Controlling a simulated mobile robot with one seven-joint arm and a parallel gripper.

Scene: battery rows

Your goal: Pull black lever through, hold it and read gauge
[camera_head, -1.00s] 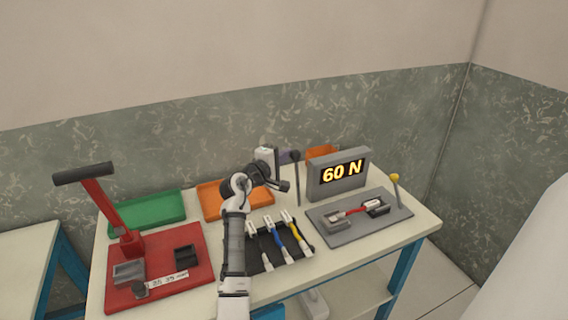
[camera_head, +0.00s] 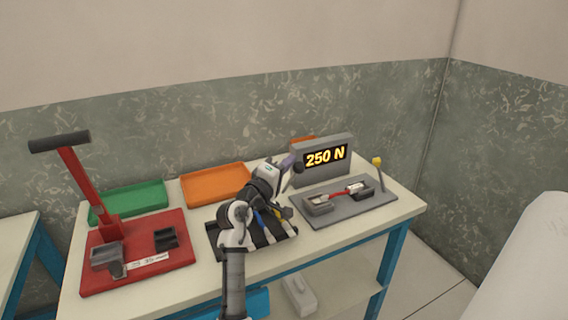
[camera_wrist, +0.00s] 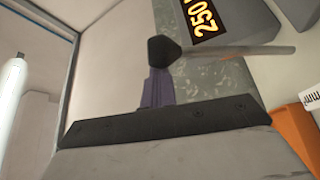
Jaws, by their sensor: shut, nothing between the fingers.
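The gauge (camera_head: 323,160), a grey block, reads 250 N in yellow digits; part of it shows sideways in the wrist view (camera_wrist: 203,17). The black lever's knob (camera_head: 298,168) is beside the gauge's left edge, close to my gripper (camera_head: 287,161). In the wrist view the knob (camera_wrist: 165,52) lies at the tips of my shut purple fingers (camera_wrist: 156,88), with the lever's rod (camera_wrist: 245,50) running right. The fingers hold nothing between them; the knob appears against their tips. The lever's foot is hidden in the head view.
A grey fixture (camera_head: 345,203) holds a red cable between two blocks, with a yellow-knobbed lever (camera_head: 378,170) at its right. My arm covers part of a black rack of cables (camera_head: 280,238). Orange (camera_head: 215,185) and green (camera_head: 128,199) trays and a red press (camera_head: 140,262) stand left.

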